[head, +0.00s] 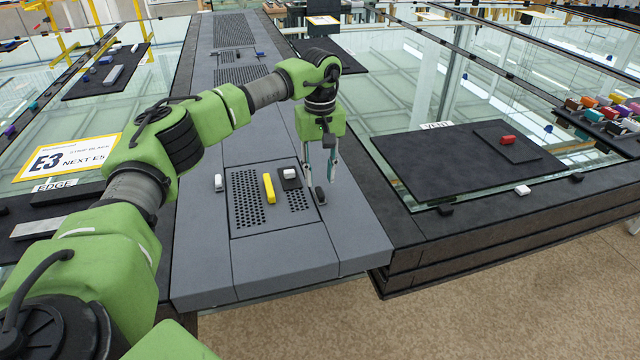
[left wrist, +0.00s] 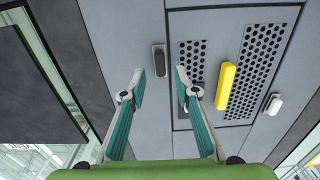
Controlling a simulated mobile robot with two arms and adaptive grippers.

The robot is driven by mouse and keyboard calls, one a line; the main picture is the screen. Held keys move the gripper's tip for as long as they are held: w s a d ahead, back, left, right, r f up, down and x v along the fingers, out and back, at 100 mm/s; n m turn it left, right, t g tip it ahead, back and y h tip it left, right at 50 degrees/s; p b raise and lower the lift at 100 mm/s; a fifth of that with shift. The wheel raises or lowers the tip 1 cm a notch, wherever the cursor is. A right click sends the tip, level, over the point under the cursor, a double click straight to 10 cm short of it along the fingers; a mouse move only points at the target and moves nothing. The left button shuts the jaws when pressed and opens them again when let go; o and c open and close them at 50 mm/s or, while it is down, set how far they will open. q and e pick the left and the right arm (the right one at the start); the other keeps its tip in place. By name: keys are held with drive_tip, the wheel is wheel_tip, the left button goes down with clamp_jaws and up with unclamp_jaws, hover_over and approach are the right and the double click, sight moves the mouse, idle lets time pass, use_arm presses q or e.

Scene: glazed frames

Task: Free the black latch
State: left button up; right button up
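The black latch (head: 320,195) is a small dark upright tab at the right edge of a perforated panel (head: 246,232) in the grey deck. It also shows in the left wrist view (left wrist: 159,60), just beyond and between my fingertips. My left gripper (head: 319,178) points down over the latch with its teal fingers spread (left wrist: 160,76); I see no clear contact. A yellow bar (head: 269,188) lies across the middle of the panel. A white latch (head: 219,183) stands at its left edge. A white block on a dark pad (head: 290,174) sits near its top right. My right gripper is out of view.
A black mat (head: 420,170) with a red block (head: 507,139) lies on glass to the right. A white block (head: 522,190) sits on the dark ledge nearby. A yellow-bordered sign (head: 70,158) reading E3 lies left. The grey deck around the panel is clear.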

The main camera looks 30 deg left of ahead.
sight(320, 191)
use_arm(q)
wheel_tip(320, 191, up, 8)
idle(0.7)
